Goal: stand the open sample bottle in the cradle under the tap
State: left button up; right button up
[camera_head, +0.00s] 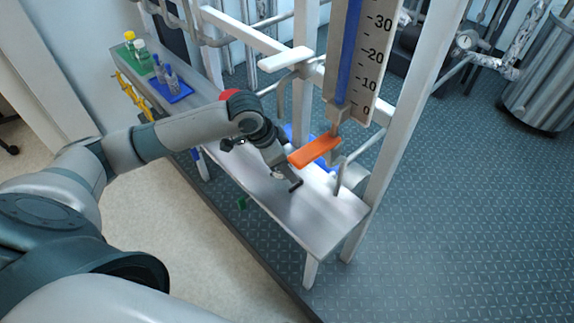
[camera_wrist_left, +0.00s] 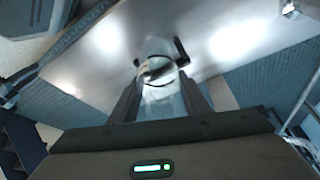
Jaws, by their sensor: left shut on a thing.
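My left gripper (camera_head: 284,178) is over the metal bench, just left of the tap's orange handle (camera_head: 314,150). In the left wrist view its fingers (camera_wrist_left: 160,82) are closed around a clear bottle (camera_wrist_left: 162,97). A dark band crosses the bottle between the fingertips. In the head view the gripper mostly hides the bottle. The tap hangs below a blue column with a scale (camera_head: 368,60), with metal pipework (camera_head: 341,178) under it. I cannot make out the cradle clearly; blue parts show behind the gripper and handle. My right gripper is not in view.
The bench (camera_head: 310,222) has clear surface at its near end. White frame posts (camera_head: 398,115) and pipes stand close on the right. A grey drum (camera_head: 540,95) is farther right.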

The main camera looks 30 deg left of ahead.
pick_arm(q)
jog(key=o, duration=1.1)
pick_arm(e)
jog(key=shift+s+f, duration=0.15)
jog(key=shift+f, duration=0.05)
pick_arm(q)
jog(key=shift+r, duration=0.1)
jog(key=shift+s+a+r, duration=0.1)
jog(key=shift+r, duration=0.25)
jog(key=p+v, duration=0.1)
jog(key=v, duration=0.9)
jog(key=shift+r, duration=0.15)
jog(key=shift+s+a+r, duration=0.15)
jog(key=shift+s+r, duration=0.05)
jog(key=shift+r, duration=0.25)
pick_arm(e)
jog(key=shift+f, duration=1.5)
